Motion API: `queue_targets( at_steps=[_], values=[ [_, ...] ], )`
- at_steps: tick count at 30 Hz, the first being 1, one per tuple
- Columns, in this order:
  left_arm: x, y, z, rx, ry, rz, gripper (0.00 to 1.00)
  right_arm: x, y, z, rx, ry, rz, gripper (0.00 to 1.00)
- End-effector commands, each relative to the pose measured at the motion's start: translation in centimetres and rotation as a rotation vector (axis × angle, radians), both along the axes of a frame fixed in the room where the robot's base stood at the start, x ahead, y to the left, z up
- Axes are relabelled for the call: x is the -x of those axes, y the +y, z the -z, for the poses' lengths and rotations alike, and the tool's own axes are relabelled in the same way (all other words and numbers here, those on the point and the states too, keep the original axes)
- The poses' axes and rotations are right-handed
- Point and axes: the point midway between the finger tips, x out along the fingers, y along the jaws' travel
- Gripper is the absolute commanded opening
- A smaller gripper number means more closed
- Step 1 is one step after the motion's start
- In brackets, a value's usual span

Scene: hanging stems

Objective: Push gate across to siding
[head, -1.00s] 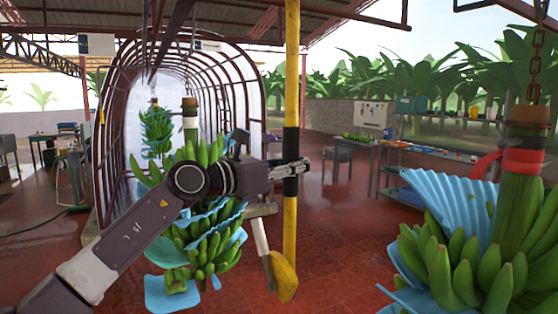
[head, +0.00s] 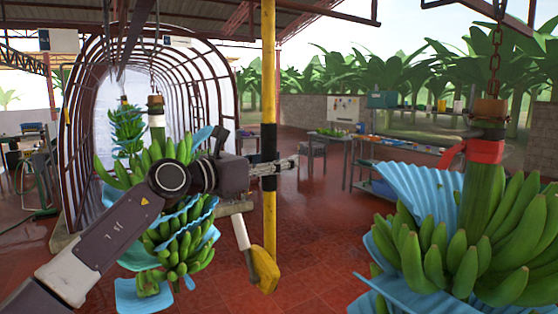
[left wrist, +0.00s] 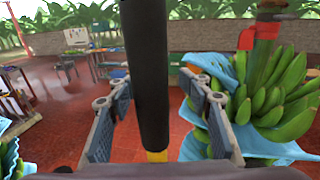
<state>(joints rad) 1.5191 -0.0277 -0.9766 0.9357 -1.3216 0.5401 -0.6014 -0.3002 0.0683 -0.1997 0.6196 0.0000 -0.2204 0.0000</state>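I cannot make out a gate or siding as such; overhead rails (head: 122,45) run into the tunnel. My right gripper is not in view.
A banana bunch with blue sheets (head: 470,240) hangs on a chain close at right. Another bunch (head: 180,235) hangs behind my left arm. A yellow piece on a pale handle (head: 264,270) hangs beside the pole. Tables (head: 345,140) stand behind; red floor (head: 315,225) lies open between.

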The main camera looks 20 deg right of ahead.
Motion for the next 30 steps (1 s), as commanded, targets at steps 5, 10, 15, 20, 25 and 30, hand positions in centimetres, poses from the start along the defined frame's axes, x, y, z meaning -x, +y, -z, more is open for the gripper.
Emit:
queue_targets(
  at_steps=[5,10,15,20,25,30],
  values=[
    [-0.1,0.1,-0.1,0.002,-0.001,-0.003,0.43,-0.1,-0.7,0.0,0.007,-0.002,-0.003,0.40],
    [0.0,0.7,-0.2,0.003,-0.002,-0.005,0.43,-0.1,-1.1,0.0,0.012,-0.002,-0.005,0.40],
    [0.7,2.6,-0.2,0.002,-0.004,-0.006,0.43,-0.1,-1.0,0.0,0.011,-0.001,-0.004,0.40],
    [1.8,5.2,-0.1,0.001,-0.003,-0.005,0.43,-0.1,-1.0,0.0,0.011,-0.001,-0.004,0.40],
    [3.1,8.0,0.0,0.000,-0.002,-0.004,0.43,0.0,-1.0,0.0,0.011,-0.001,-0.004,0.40],
    [4.0,10.1,0.0,0.001,0.000,-0.004,0.43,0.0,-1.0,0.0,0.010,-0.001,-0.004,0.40]
  ],
)
